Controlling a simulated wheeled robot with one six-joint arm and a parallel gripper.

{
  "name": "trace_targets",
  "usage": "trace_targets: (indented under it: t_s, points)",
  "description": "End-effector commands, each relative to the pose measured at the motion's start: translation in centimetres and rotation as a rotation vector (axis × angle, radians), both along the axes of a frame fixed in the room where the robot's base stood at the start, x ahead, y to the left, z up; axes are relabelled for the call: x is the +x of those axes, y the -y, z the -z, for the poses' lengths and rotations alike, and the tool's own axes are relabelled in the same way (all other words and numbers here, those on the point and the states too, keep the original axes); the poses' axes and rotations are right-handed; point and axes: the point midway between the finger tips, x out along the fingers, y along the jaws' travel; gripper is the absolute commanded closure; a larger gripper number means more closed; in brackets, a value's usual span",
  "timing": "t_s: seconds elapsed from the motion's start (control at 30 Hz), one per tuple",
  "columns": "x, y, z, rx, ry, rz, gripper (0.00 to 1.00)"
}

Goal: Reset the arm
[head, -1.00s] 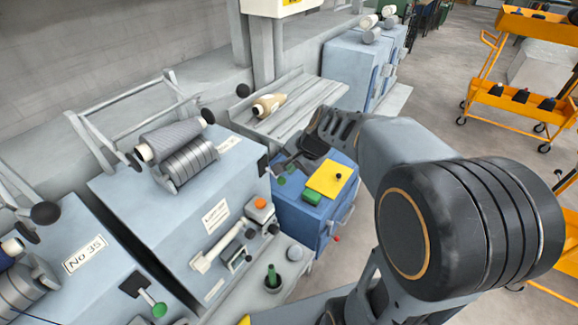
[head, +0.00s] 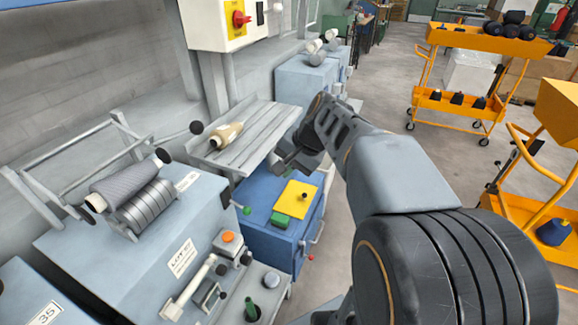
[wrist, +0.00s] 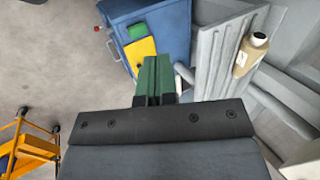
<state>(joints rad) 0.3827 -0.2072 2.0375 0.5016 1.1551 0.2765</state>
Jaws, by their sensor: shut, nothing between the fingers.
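My arm reaches from the lower right of the head view toward the middle. My gripper (head: 284,160) hangs empty in the air between the grey shelf and the blue cabinet in that picture, apart from both as far as I can tell. In the wrist view the green fingers of my gripper (wrist: 156,62) lie side by side with nothing between them. The blue cabinet (wrist: 172,22) with its yellow plate (wrist: 141,52) shows beyond them, and the grey slatted shelf (wrist: 216,55) is to their right.
A tan yarn cone (head: 225,135) lies on the grey shelf (head: 252,148). A spinning frame (head: 150,245) with a grey spool (head: 125,182) stands at left. The blue cabinet (head: 262,200) is below my gripper. Orange trolleys (head: 470,110) stand on open floor at right.

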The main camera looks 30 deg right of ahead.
Motion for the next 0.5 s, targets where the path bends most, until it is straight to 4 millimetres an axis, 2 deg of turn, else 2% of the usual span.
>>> trace_targets:
  t_s: [0.5]
  points:
    - [-0.42, 0.37, -0.68, 0.001, -0.001, 0.000, 1.00]
